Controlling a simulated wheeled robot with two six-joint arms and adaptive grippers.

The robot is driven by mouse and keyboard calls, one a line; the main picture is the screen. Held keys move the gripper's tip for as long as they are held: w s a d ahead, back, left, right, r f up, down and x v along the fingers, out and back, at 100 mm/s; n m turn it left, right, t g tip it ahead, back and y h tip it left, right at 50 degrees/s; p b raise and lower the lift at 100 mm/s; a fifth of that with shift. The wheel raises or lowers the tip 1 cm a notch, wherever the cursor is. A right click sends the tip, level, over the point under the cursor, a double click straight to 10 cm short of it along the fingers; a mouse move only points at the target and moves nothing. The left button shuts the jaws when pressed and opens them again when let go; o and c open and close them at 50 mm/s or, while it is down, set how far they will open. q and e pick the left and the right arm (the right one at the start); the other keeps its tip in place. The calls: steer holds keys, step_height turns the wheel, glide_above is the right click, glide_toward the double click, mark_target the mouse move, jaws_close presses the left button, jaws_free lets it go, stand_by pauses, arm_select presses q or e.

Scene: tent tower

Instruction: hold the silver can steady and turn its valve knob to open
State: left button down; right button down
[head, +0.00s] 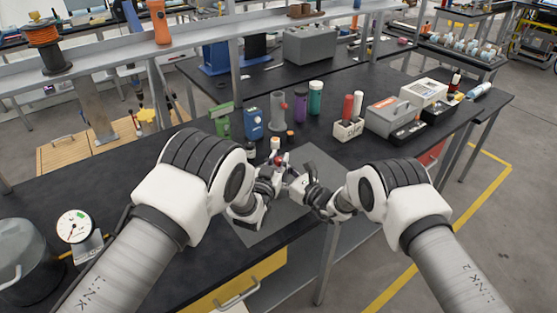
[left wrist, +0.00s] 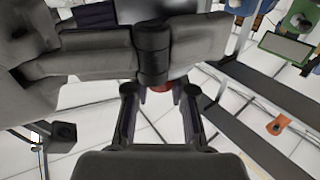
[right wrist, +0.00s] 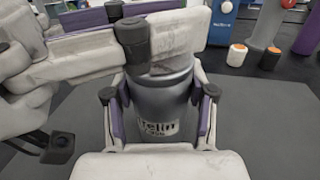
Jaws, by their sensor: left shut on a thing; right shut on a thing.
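The silver can (right wrist: 165,108) stands upright between the fingers of my right gripper (right wrist: 160,95), with dark lettering on its front. My right gripper is shut on its body; in the head view this gripper (head: 300,184) is low over the grey mat. My left gripper (head: 272,177) is beside it, at the can's top. In the left wrist view a red piece, the valve knob (left wrist: 161,88), shows between the fingers of my left gripper (left wrist: 160,97), which is shut on it. The other gripper hides much of the knob. The can's top is hidden by my left gripper in the right wrist view.
A grey mat (head: 312,160) lies under the grippers on the black bench. Behind stand a blue container (head: 254,122), a grey cylinder (head: 279,112), a purple bottle (head: 300,105) and a green bottle (head: 315,98).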

arm_select(q)
steer(key=shift+a, duration=0.1)
steer(key=c, duration=0.9)
jaws_free()
steer(key=shift+c, duration=0.2)
steer(key=shift+h, duration=0.3)
